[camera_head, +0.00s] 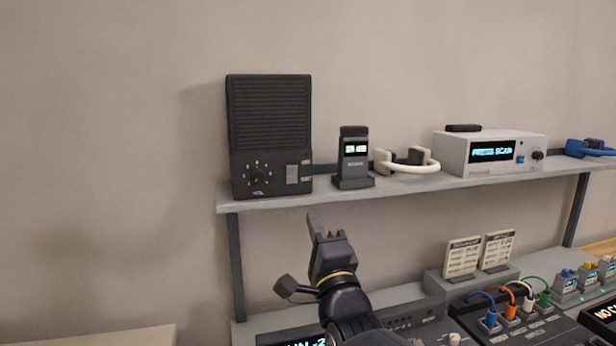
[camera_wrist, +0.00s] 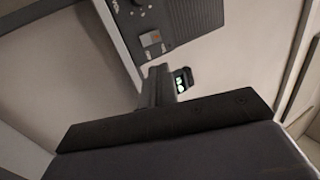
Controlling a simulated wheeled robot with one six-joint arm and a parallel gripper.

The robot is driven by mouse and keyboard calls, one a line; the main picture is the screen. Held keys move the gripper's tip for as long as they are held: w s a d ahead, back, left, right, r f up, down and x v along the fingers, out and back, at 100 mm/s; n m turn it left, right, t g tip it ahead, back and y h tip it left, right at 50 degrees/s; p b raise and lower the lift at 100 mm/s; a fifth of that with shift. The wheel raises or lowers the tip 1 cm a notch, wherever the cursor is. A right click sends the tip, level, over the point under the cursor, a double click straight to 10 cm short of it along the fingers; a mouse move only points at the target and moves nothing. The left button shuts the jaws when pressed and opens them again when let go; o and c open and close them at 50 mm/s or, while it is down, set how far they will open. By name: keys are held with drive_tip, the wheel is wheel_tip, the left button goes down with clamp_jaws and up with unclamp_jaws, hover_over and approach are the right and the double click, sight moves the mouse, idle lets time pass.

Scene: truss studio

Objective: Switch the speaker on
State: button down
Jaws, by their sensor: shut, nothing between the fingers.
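The speaker (camera_head: 270,120) is a dark upright box with a ribbed grille, standing at the left end of the grey shelf. Its lower front has a round knob (camera_head: 257,178) with marks around it and a small grey switch panel (camera_head: 293,174) to the right. My gripper (camera_head: 314,222) is below the shelf's front edge, under the speaker's right side, apart from it, shut and empty. In the wrist view the speaker (camera_wrist: 185,15) shows at the top, with the switch panel (camera_wrist: 151,40) at its lower edge. The fingers (camera_wrist: 157,84) are close together beneath it.
The shelf (camera_head: 400,194) also holds a handheld device on a stand (camera_head: 353,158), a white headset (camera_head: 410,161) and a white box with a lit display (camera_head: 490,153). Below stand two small cards (camera_head: 480,255) and a panel with coloured cables (camera_head: 515,312). The wall left of the shelf is bare.

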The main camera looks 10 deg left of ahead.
idle(0.3)
drive_tip(key=p, duration=0.6)
approach(294, 167)
drive_tip(key=x, duration=0.7)
